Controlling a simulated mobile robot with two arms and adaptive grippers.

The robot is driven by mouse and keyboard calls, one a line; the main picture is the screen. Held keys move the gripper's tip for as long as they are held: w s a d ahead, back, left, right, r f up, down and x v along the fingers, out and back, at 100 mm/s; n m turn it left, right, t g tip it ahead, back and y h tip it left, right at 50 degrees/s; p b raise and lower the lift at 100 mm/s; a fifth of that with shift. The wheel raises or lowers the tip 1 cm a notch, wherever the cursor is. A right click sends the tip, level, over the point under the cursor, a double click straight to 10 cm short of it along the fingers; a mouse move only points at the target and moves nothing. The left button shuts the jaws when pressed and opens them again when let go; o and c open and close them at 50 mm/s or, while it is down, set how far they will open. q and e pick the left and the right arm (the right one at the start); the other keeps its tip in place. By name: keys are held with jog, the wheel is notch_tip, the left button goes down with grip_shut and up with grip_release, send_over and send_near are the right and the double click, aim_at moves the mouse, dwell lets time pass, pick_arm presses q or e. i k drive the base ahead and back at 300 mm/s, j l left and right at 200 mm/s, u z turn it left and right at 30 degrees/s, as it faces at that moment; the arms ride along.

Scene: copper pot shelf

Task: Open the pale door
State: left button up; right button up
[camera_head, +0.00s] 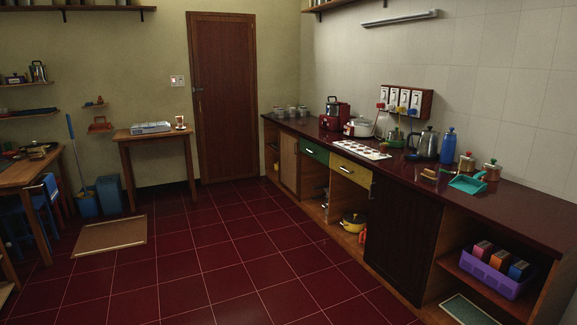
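The pale door (289,160) is a light tan cabinet panel at the far end of the low counter, on the right side of the room. It looks shut, roughly flush with the counter front. It is small and seen at a slant, so I cannot make out a handle on it. Neither of my grippers is in the head view.
The long counter (497,206) carries a kettle, bottles and pots. Beside the pale door are a green drawer (314,151) and a yellow drawer (350,171). A dark cabinet door (400,235) is nearer. A brown mat (110,236) lies left; the red tiled floor is clear.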

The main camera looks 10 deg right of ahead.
aim_at(290, 153)
jog(key=i, duration=1.65)
jog(key=i+j, duration=0.1)
jog(key=i, duration=4.9)
jog(key=z, duration=0.05)
